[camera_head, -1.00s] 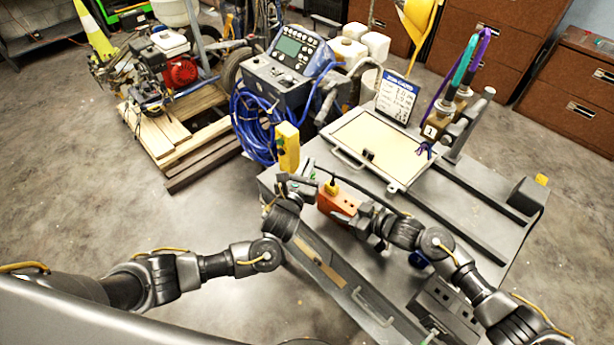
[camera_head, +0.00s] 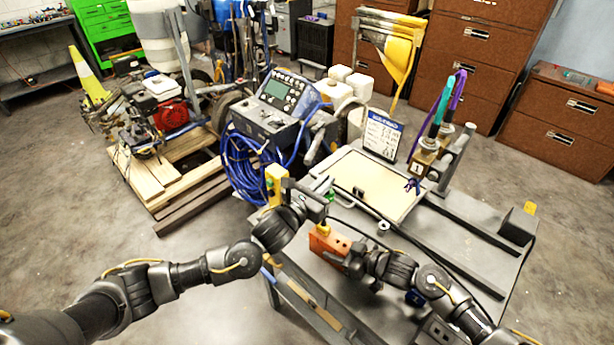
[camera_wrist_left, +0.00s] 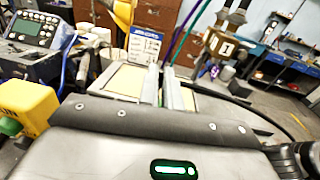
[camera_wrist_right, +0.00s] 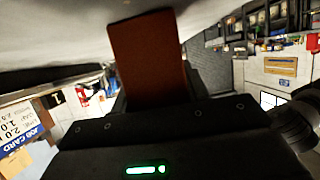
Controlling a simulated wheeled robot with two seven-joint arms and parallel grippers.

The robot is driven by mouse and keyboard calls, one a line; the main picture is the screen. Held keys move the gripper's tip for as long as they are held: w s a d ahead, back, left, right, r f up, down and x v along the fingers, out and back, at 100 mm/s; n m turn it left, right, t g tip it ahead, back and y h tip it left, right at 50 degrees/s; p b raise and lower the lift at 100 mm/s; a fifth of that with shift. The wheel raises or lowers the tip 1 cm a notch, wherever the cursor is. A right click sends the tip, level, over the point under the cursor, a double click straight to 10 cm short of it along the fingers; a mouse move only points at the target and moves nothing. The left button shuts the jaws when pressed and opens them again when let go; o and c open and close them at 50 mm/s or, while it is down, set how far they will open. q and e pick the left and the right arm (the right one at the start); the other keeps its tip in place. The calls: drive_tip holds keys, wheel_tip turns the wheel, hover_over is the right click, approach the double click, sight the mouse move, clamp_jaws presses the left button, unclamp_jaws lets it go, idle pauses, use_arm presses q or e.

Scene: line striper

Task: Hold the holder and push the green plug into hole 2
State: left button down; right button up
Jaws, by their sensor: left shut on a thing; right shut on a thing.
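The holder, an orange block with dark holes (camera_head: 329,243), is held above the near part of the grey bench. My right gripper (camera_head: 352,260) is shut on its right end; the block also shows as a brown-orange slab in the right wrist view (camera_wrist_right: 150,55). A yellow plug (camera_head: 323,229) with a black cable stands at the holder's top. My left gripper (camera_head: 320,194) is shut, above the holder and apart from it. A small bit of green (camera_head: 326,186), likely the green plug, shows at its fingertips; most of it is hidden. Hole numbers are too small to read.
A cream panel (camera_head: 366,184) and a job card stand (camera_head: 382,136) are on the bench behind. A yellow box (camera_head: 275,184) is just left of my left gripper. A black cable crosses the bench. A block marked 1 (camera_head: 424,163) stands at right.

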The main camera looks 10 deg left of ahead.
use_arm(q)
drive_tip(key=s+d+r+m+g+h, duration=0.1)
drive_tip(key=s+d+m+g+h, duration=0.1)
drive_tip(key=s+m+g+h, duration=0.45)
drive_tip(key=s+d+r+m+g+h, duration=0.1)
drive_tip(key=d+m+g+h, duration=0.15)
drive_tip(key=m+g, duration=0.55)
wheel_tip(320, 180, down, 6)
drive_tip(key=n+g, duration=0.1)
drive_tip(key=g, duration=0.1)
drive_tip(key=shift+w+n, duration=0.2)
drive_tip(key=shift+n, duration=0.15)
drive_tip(key=shift+a+f, duration=0.15)
drive_tip(key=shift+f, duration=1.4)
idle(1.7)
drive_tip(key=c, duration=1.2)
unclamp_jaws()
drive_tip(key=shift+a, duration=0.1)
drive_tip(key=shift+w+a, duration=0.2)
drive_tip(key=shift+a, duration=3.25)
